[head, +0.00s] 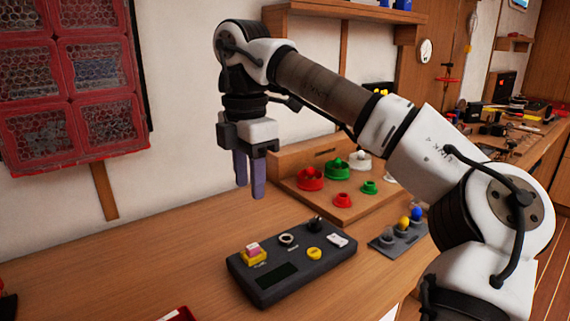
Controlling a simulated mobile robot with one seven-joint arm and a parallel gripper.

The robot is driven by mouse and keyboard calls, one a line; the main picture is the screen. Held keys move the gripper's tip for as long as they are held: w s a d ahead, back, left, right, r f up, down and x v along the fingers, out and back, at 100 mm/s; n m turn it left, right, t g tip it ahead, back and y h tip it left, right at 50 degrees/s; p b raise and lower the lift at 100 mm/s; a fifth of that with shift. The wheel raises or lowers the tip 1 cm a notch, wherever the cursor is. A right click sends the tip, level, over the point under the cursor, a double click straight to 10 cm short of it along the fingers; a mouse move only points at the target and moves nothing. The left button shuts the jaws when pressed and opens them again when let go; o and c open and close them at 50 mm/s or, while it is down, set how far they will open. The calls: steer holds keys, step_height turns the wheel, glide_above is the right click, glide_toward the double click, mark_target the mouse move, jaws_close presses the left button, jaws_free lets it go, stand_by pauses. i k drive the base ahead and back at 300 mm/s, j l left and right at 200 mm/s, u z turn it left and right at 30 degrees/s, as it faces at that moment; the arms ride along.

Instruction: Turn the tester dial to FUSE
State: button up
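The tester is a dark grey box (292,275) lying on the wooden bench. On its top are a black knob (317,224) at the back, a pale ring-shaped part (287,239), a yellow round knob (314,253), a white rocker-like piece (338,240) and a pink button on a yellow base (253,251). A dark display (277,276) is near the front. The lettering is too small to read, so I cannot tell which knob is the dial or where it points. My gripper (250,188) points down above and behind the tester's left end, apart from it, its blue fingers slightly apart and empty.
A wooden board (319,204) with red, green and white round parts stands behind the tester. A small grey stand (397,236) with yellow and blue knobs is at right. A red bin rack (75,80) hangs on the wall.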

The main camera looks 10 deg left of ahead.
mark_target(314, 226)
steer(key=k, duration=0.95)
